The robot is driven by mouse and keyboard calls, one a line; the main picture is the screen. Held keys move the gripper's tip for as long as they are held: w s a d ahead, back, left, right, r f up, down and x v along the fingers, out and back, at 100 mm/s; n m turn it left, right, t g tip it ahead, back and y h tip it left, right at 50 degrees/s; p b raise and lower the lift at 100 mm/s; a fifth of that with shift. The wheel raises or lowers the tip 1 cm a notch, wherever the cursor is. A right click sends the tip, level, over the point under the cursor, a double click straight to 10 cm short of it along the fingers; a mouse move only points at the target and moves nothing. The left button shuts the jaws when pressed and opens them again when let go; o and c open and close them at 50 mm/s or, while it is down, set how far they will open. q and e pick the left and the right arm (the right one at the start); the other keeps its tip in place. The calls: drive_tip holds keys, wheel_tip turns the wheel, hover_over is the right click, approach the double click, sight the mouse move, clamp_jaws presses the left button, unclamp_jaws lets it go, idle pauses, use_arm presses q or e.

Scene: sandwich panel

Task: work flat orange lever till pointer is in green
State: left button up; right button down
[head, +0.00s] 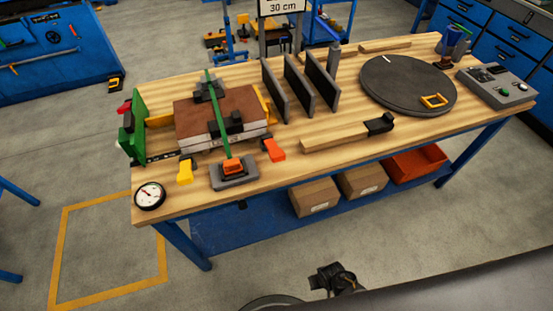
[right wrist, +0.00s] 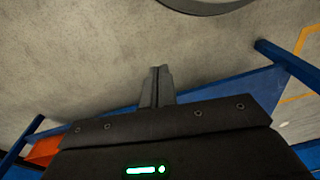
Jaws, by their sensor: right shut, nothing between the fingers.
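A flat orange lever (head: 273,149) sticks out at the right front of the clamped panel stack (head: 222,118). A flat yellow lever (head: 185,173) is at its left front, and an orange block (head: 232,166) sits at the near end of a green bar. A round white dial (head: 149,195) stands at the table's front left corner; its pointer and any green zone are too small to read. My right gripper (right wrist: 158,86) is shut and empty, away from the lever; a dark part of my arm (head: 336,280) shows in front of the table. My left gripper is not in view.
The wooden table (head: 400,130) also holds upright dark plates (head: 298,82), a wooden bar with a black end (head: 348,134), a dark turntable (head: 405,84) and a grey control box (head: 497,87). Cartons and an orange bin (head: 415,163) are on the shelf below. Floor in front is clear.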

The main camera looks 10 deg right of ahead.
drive_tip(key=s+d+f+n+b, duration=0.1)
drive_tip(key=s+d+f, duration=0.2)
drive_tip(key=s, duration=0.6)
drive_tip(key=s+d+f+b, duration=0.1)
drive_tip(key=s+d+f, duration=0.3)
drive_tip(key=s, duration=0.6)
drive_tip(key=shift+d+f+n+b, duration=0.2)
drive_tip(key=shift+f+n+b, duration=0.2)
drive_tip(key=shift+f, duration=0.5)
